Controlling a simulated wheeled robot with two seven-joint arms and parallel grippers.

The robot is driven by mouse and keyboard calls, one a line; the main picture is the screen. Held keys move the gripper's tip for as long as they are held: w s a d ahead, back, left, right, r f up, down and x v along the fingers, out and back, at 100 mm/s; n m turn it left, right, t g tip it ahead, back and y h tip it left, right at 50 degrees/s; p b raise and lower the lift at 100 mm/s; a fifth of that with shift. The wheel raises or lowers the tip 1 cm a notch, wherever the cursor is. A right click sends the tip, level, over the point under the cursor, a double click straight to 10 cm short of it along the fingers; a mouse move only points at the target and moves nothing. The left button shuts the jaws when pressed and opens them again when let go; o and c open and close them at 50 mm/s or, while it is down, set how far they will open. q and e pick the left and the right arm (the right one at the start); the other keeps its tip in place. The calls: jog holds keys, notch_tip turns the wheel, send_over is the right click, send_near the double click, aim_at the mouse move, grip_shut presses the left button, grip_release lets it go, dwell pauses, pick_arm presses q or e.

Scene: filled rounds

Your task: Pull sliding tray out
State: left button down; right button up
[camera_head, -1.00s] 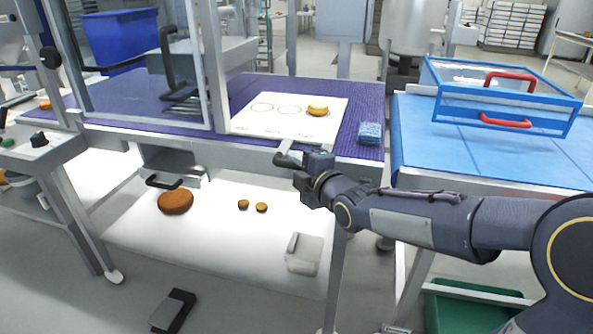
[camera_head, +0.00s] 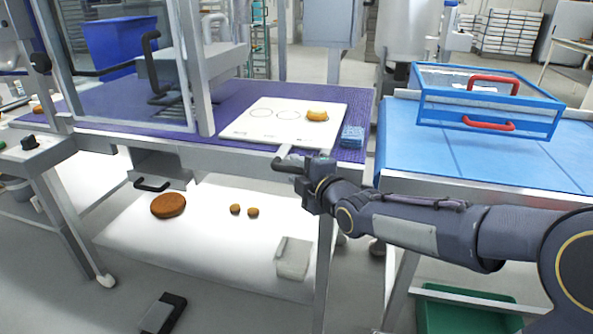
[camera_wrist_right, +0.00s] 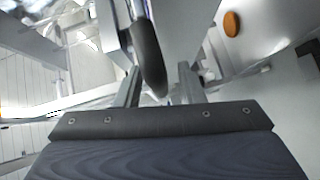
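The sliding tray (camera_head: 255,125) is a flat white board with printed circles, on the purple bench top in the head view. A round golden bun (camera_head: 317,115) sits on its right circle. A grey bar handle (camera_head: 284,160) shows at the bench's front edge, below the tray. My right gripper (camera_head: 300,168) is at this handle. In the right wrist view the dark handle (camera_wrist_right: 148,55) lies between the two open fingers (camera_wrist_right: 160,85), nearer the left one, with a gap to the right one. The fingertips are partly hidden in the head view. My left gripper is not in view.
A blue sponge (camera_head: 352,137) lies right of the tray. A clear box with blue frame and red handles (camera_head: 490,100) stands on the blue table at right. Below, a white shelf (camera_head: 215,255) holds brown rounds (camera_head: 168,205) and a pale container (camera_head: 293,258). A clear-panelled frame stands at left.

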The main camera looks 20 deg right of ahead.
jog(key=shift+a, duration=0.1)
jog(key=shift+s+r, duration=0.1)
jog(key=p+v, duration=0.1)
jog(key=v, duration=0.6)
jog(key=shift+s, duration=0.25)
